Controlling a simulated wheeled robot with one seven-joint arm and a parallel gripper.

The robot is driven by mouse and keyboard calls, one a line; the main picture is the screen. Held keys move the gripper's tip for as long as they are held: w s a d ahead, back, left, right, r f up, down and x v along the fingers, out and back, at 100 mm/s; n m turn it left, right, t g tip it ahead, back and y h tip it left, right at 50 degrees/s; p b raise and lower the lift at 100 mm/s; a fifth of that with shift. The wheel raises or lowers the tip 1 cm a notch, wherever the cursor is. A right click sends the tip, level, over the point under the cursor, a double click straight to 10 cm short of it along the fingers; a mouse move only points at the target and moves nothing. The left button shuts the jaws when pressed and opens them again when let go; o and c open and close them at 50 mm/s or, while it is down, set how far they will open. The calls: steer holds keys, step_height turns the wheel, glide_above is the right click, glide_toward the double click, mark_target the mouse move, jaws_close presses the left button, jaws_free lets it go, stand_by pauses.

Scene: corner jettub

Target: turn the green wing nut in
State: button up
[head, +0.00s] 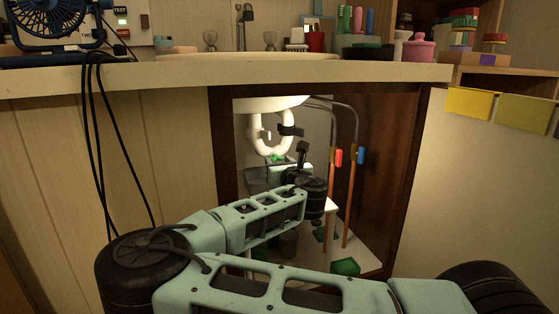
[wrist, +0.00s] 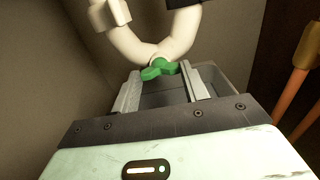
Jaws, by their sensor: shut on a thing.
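The green wing nut (wrist: 158,69) sits at the bottom of the white curved drain pipe (wrist: 155,48) in the wrist view. In the head view the wing nut (head: 277,158) is a small green patch under the pipe's bend (head: 268,147), beneath the basin. My gripper (wrist: 160,75) reaches up to it from below, with one grey finger on each side. The gripper (head: 277,162) is shut on the wing nut, whose wings lie across the gap between the fingertips. Exact contact at the tips is hard to see.
My arm reaches through the open cabinet, between its dark frame (head: 222,175) and right wall. Two copper pipes, with a red valve handle (head: 338,158) and a blue one (head: 361,156), stand close right of the gripper. The counter edge (head: 200,75) runs above.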

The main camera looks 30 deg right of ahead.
steer(key=o, duration=1)
steer(key=p+v, duration=0.1)
steer(key=v, duration=0.1)
steer(key=p+v, duration=0.1)
steer(key=v, duration=0.1)
steer(key=p+v, duration=0.2)
steer(key=shift+s+a+r, duration=0.1)
steer(key=shift+s+r, duration=0.05)
steer(key=shift+r, duration=0.2)
steer(key=p+v, duration=1.1)
steer(key=p, duration=0.5)
steer(key=shift+f, duration=0.3)
